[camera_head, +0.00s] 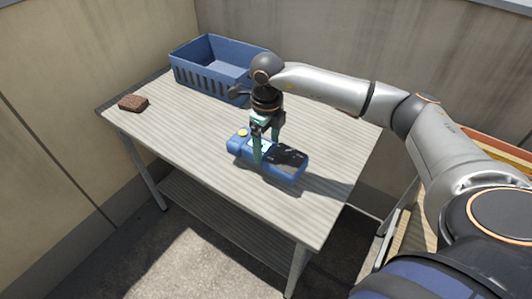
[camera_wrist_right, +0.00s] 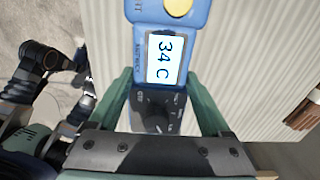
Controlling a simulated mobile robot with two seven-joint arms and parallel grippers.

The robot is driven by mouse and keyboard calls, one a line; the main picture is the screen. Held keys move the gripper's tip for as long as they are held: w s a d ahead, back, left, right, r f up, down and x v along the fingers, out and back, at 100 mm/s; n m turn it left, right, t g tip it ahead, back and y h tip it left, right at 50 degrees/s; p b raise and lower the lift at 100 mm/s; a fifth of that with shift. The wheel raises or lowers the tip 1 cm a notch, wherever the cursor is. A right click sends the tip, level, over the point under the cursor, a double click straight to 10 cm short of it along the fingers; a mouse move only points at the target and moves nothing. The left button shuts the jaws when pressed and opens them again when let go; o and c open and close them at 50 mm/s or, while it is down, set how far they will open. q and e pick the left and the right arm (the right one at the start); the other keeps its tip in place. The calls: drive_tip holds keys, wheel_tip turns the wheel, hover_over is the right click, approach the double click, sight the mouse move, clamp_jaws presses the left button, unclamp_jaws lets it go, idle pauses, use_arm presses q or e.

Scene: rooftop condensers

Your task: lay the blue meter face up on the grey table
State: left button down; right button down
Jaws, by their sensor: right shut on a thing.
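The blue meter (camera_head: 288,170) has its face up over the middle of the grey table (camera_head: 190,135). A yellow knob sits at its left end in the head view. In the right wrist view the meter's screen (camera_wrist_right: 165,60) reads 34 C, with a dark dial below it. My right gripper (camera_head: 265,150) points down with its green fingers shut on the meter's sides. The meter lies about level, at or just above the tabletop; I cannot tell whether it touches. Parts of what looks like my left arm show at the left of the wrist view, its jaws unclear.
A blue slotted basket (camera_head: 205,82) stands at the table's back edge. A brown brick (camera_head: 133,103) lies near the left corner. The tabletop between the brick and the meter is clear, as is the front. Walls stand behind and left of the table.

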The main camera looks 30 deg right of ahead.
sight(266, 148)
drive_tip(key=shift+w+f, duration=0.2)
drive_tip(key=shift+f, duration=1.5)
drive_tip(key=shift+f, duration=0.1)
drive_tip(key=shift+c, duration=1.4)
unclamp_jaws()
drive_tip(key=shift+f, duration=0.1)
drive_tip(key=shift+o, duration=1.4)
